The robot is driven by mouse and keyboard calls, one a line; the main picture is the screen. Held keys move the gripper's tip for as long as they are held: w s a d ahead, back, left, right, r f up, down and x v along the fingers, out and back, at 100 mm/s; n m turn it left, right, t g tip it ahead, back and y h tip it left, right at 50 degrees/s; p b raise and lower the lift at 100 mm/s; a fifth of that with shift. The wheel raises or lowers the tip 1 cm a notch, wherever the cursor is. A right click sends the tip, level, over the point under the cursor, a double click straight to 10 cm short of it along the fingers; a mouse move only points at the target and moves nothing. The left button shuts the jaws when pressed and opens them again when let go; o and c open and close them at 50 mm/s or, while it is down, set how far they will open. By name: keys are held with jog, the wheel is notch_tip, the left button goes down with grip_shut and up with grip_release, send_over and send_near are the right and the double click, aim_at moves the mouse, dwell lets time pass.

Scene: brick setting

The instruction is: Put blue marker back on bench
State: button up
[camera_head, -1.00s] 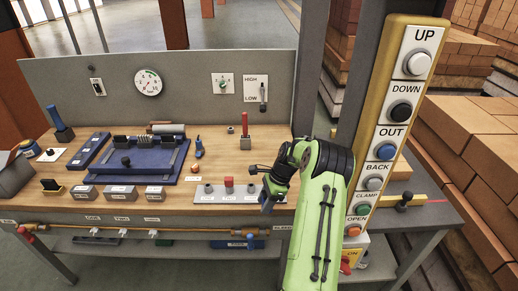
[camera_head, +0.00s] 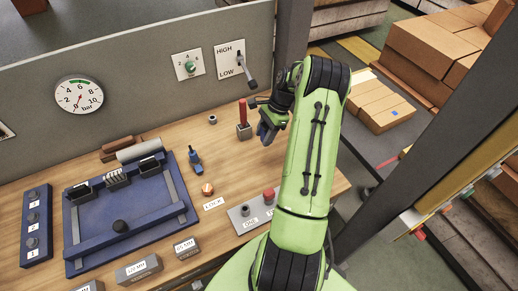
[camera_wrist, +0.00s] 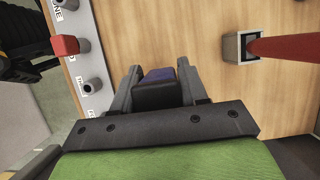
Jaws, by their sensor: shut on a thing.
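My gripper (camera_head: 268,128) is over the right part of the wooden bench (camera_head: 225,145), just right of a red marker. In the wrist view my gripper (camera_wrist: 158,88) is shut on a short thing with a blue end, which I take as the blue marker (camera_wrist: 158,74); its lower part is dark. The blue marker (camera_head: 266,133) shows only as a small blue patch at the jaws in the head view, mostly hidden. Bare bench (camera_wrist: 150,28) lies beyond it. I cannot tell whether it touches the bench.
The red marker (camera_head: 242,112) stands in a square grey holder (camera_head: 244,132), close left of my gripper. A grey socket plate (camera_head: 236,222) with a red plug (camera_head: 268,195) lies nearer the front. A blue fixture (camera_head: 90,250) fills the left. A lever switch (camera_head: 241,63) is on the back panel.

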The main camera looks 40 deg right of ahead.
jog(key=f, duration=0.9)
jog(key=shift+s+d+f, duration=0.1)
jog(key=shift+s+f, duration=0.15)
jog(key=shift+s, duration=0.1)
jog(key=shift+f, duration=0.2)
jog(key=o, duration=0.8)
jog(key=shift+o, duration=0.2)
